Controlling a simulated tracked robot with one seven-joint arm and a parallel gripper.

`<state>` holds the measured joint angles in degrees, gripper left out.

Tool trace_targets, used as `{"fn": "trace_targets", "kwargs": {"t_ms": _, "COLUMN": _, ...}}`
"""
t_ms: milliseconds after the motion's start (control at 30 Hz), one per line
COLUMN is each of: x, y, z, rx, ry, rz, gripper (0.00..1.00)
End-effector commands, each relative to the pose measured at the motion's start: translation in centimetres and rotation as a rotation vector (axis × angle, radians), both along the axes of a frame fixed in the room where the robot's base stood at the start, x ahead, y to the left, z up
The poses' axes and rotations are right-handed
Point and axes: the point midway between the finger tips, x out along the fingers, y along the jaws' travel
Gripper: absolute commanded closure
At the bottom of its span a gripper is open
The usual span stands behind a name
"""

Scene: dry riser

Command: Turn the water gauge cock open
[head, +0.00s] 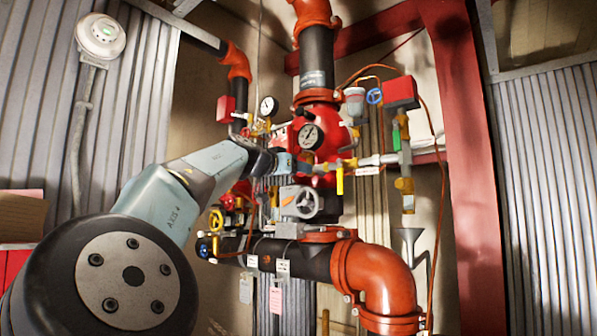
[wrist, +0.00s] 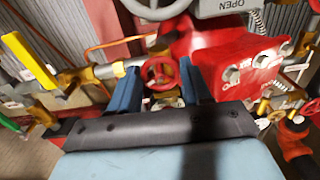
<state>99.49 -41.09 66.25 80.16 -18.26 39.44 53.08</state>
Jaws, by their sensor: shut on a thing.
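A small red handwheel (wrist: 160,72) on a brass fitting sits between my two blue fingers in the wrist view. It appears to be the water gauge cock, but no label on it is readable. My gripper (wrist: 158,82) is shut on the handwheel, one finger on each side of its rim. In the head view my gripper (head: 293,163) reaches in front of the red valve body, below the large dial gauge (head: 308,136). The handwheel cannot be made out there behind my gripper.
A yellow lever (head: 339,180) hangs close right of my gripper. A grey handwheel (head: 303,202) on a grey box lies just below; its OPEN marking shows in the wrist view (wrist: 215,6). Orange pipe elbows (head: 375,275) run below. A red steel column (head: 465,150) stands right.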

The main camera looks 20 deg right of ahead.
Motion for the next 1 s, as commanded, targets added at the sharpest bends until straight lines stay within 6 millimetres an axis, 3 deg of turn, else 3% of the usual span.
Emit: {"fn": "trace_targets", "kwargs": {"t_ms": 1000, "x": 0.03, "y": 0.57, "z": -0.01, "rx": -0.562, "ry": 0.771, "rz": 0.011, "gripper": 0.82}}
